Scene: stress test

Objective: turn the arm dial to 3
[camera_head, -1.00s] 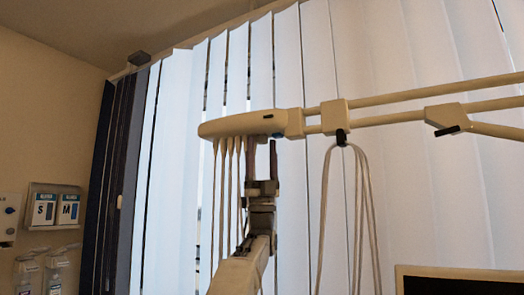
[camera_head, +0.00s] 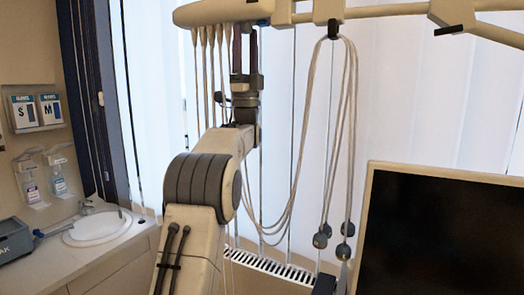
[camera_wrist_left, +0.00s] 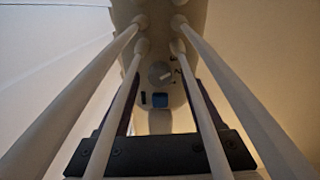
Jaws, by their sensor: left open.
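The cream arm head (camera_head: 222,12) runs along the top of the head view, cut off by the upper edge. Its underside fills the middle of the left wrist view, with a small round grey dial (camera_wrist_left: 160,72) and small numerals at its right. A pale mark shows on the dial; its exact setting is too small to read. My left gripper (camera_head: 245,30) is open and points up under the arm head. In the wrist view its dark fingers stand either side of the dial, apart from it. My right gripper is out of view.
Several pale hanging rods (camera_wrist_left: 235,90) run close around the left gripper. Looped cables (camera_head: 345,110) hang to its right, beside a dark monitor (camera_head: 440,235). A sink (camera_head: 97,229) and counter are at left. Blinds and a radiator (camera_head: 270,268) stand behind.

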